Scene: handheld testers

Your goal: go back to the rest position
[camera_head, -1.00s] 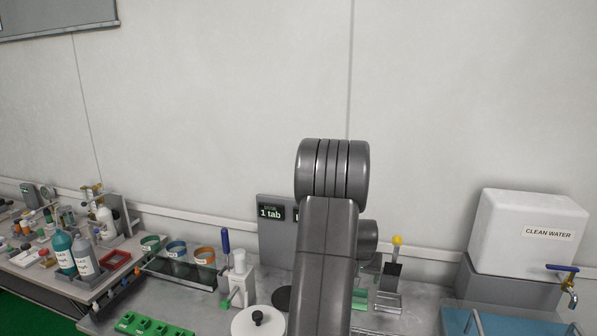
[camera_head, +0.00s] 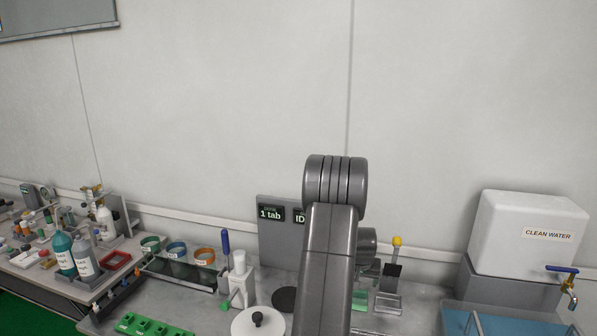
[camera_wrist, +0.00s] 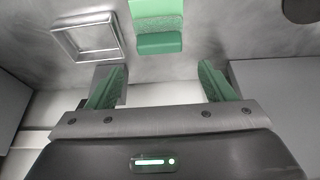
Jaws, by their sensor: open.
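My gripper (camera_wrist: 162,88) shows in the wrist view with its two green-padded fingers spread apart and nothing between them. A green block-like thing (camera_wrist: 157,28) lies beyond the fingertips, apart from them. A square metal frame (camera_wrist: 87,36) lies on the grey bench to its left. In the head view my arm stands in the middle of the bench and hides what is behind it; the gripper itself is hidden there.
A white tank marked CLEAN WATER (camera_head: 528,236) with a tap stands at the right. A white round lid (camera_head: 257,322), a blue-handled tool (camera_head: 226,246), a yellow-topped holder (camera_head: 392,268) and a grey sign panel (camera_head: 275,245) stand around my arm. Bottles (camera_head: 84,256) crowd the left.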

